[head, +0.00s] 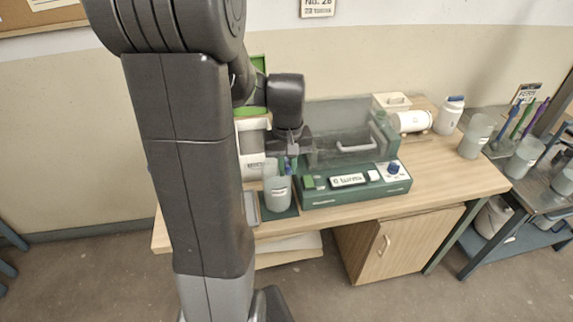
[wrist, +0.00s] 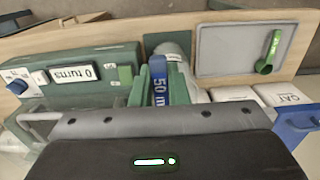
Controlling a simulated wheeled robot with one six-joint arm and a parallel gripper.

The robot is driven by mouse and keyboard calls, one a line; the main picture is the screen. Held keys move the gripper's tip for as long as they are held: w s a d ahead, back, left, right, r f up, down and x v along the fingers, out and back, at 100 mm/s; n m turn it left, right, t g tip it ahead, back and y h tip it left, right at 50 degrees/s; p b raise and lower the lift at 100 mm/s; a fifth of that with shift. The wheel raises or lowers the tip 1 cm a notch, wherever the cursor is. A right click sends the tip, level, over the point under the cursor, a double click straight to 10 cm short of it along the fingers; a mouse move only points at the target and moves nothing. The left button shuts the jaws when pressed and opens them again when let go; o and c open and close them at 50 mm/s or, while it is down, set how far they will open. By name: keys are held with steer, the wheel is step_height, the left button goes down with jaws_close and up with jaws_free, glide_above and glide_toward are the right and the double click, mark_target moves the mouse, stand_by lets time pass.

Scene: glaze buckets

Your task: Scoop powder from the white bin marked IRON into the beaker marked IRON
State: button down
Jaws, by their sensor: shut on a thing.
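My gripper (head: 291,150) is over the bench, just above and behind a clear beaker (head: 278,193) with a grey label. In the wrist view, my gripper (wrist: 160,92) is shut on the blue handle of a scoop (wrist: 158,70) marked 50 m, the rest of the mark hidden. The beaker (wrist: 174,48) stands on a dark green mat behind the handle. The scoop's bowl is hidden, so I cannot tell whether it holds powder. White bins (head: 251,146) stand left of my gripper, partly behind my arm. I cannot read IRON on any bin or beaker.
A green machine (head: 350,186) with a clear hood and a display stands right of the beaker. A grey tray (wrist: 222,50) holds a green scoop (wrist: 268,54). A white jar (head: 449,115) stands at the bench's right; more beakers (head: 477,136) stand beyond.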

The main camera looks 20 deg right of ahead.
steer(key=shift+a+f+g+h+b, duration=0.1)
steer(key=shift+f+g+h+b, duration=0.3)
steer(key=shift+f+h+b, duration=2.1)
steer(key=r+b, duration=0.1)
steer(key=b, duration=0.4)
steer(key=shift+r+g+h, duration=0.3)
steer(key=shift+r, duration=0.1)
steer(key=shift+r+h+b, duration=0.25)
steer(key=shift+h+b, duration=0.25)
steer(key=shift+b, duration=0.2)
steer(key=shift+s+d+f, duration=0.1)
steer(key=shift+d, duration=0.3)
steer(key=shift+f+b, duration=0.1)
steer(key=shift+b, duration=0.35)
steer(key=shift+a+h+b, duration=0.15)
steer(key=shift+h+b, duration=0.65)
steer(key=shift+b, duration=0.2)
